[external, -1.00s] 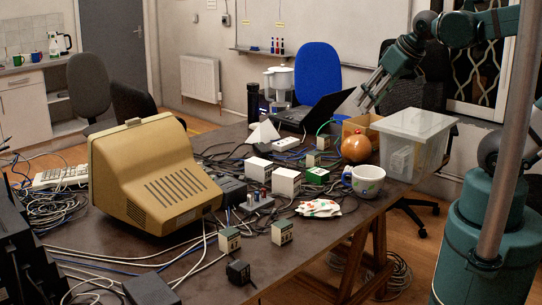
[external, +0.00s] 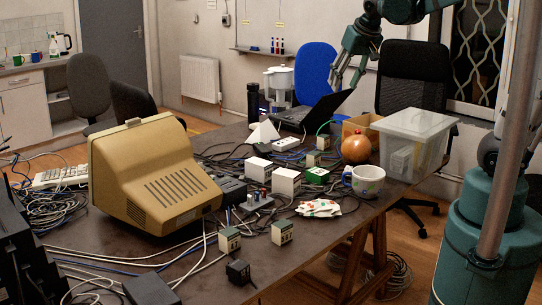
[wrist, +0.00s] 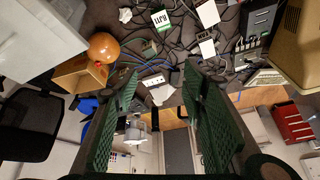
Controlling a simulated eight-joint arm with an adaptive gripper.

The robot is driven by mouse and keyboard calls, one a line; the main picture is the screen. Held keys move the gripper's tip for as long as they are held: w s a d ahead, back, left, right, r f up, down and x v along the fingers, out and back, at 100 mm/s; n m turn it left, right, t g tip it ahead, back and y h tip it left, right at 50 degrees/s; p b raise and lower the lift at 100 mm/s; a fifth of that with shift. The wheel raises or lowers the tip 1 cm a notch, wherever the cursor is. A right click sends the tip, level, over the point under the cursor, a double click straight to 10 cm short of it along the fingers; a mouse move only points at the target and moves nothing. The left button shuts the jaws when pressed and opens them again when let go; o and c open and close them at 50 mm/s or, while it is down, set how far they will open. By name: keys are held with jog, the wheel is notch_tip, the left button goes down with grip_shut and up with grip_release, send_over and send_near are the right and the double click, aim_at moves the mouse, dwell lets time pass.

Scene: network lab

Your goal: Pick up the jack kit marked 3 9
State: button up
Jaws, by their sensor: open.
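Several small jack kit boxes stand on the dark table; their marks are too small to read in the external view. In the wrist view a green-edged box (wrist: 161,20) shows a dark printed label that I cannot read as 3 9. My gripper (external: 346,78) is open and empty, above the table's far side near the laptop; its fingers also frame the wrist view (wrist: 160,75).
An orange round object (external: 355,148), a clear lidded bin (external: 415,125) and a cardboard box (external: 362,124) are at the right. A mug (external: 364,181), white boxes (external: 286,182), a beige monitor (external: 150,180) and many cables crowd the table. An open laptop (external: 318,110) is at the back.

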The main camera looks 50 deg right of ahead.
jog(key=w+d+f+m+g+h, duration=0.1)
jog(key=w+d+f+m, duration=0.2)
jog(key=w+d, duration=0.6)
jog(key=m+g+h, duration=0.2)
jog(key=m+g, duration=0.2)
jog(key=m, duration=0.5)
send_over(322, 136)
jog(key=a, duration=0.2)
jog(key=shift+s+f, duration=0.15)
jog(key=shift+f, duration=13.7)
jog(key=shift+x, duration=1.3)
